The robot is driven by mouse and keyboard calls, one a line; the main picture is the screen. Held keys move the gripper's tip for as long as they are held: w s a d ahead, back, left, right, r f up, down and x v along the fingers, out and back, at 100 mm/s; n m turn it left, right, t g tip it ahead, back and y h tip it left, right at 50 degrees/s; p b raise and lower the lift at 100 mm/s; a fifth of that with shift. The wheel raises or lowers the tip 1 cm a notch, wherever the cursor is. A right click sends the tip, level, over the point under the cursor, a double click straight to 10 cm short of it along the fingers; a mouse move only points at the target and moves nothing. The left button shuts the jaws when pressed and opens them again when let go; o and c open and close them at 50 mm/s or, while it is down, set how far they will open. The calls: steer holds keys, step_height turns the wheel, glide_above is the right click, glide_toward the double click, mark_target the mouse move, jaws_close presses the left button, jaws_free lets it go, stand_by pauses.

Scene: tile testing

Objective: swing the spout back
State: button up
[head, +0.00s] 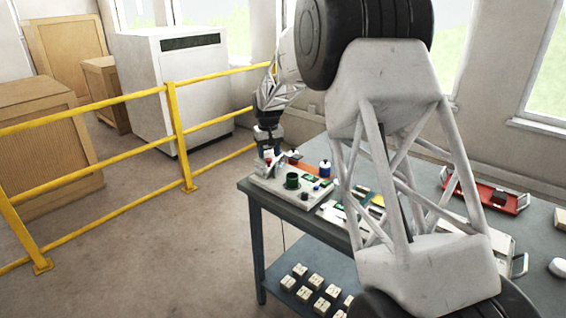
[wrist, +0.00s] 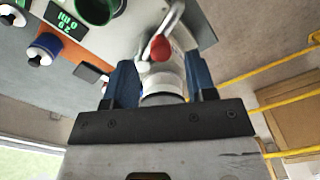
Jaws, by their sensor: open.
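The spout looks like a thin bent metal tube (wrist: 174,17) in the wrist view, beside a red ball-shaped knob (wrist: 160,48). A white round body (wrist: 165,80) stands below the knob in that picture, between my blue fingers. My gripper (wrist: 160,66) is open, one finger on each side of the white body; whether they touch it I cannot tell. In the head view my gripper (head: 268,143) points down over the far left corner of a pale board (head: 268,184), with a bit of red under it. The spout cannot be made out there.
A green-digit display (wrist: 66,22) shows in the wrist view. A red tray (head: 485,196) lies farther right on the table (head: 247,186). Yellow rails (head: 177,125) stand left of the table.

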mark_target(270, 160)
steer(key=shift+r, duration=1.9)
steer(key=shift+s+r, duration=0.1)
steer(key=shift+s+d+r, duration=0.15)
steer(key=shift+s+r, duration=0.05)
steer(key=s+d+r+m, duration=0.1)
steer(key=s+d+r, duration=0.25)
steer(key=s, duration=0.65)
steer(key=s+d+r+t, duration=0.1)
steer(key=s+d+r, duration=0.3)
steer(key=s, duration=0.6)
steer(key=s+d+r+m, duration=0.1)
steer(key=s+d+r, duration=0.3)
steer(key=s, duration=0.6)
steer(key=s+d+f, duration=0.1)
steer(key=s+f, duration=0.1)
steer(key=s, duration=1.3)
steer(key=s+d+f+m+t, duration=0.1)
steer(key=s+d+f, duration=0.1)
steer(key=s, duration=1.3)
steer(key=shift+s+f+t, duration=0.3)
steer(key=shift+f, duration=0.5)
steer(key=shift+d, duration=0.1)
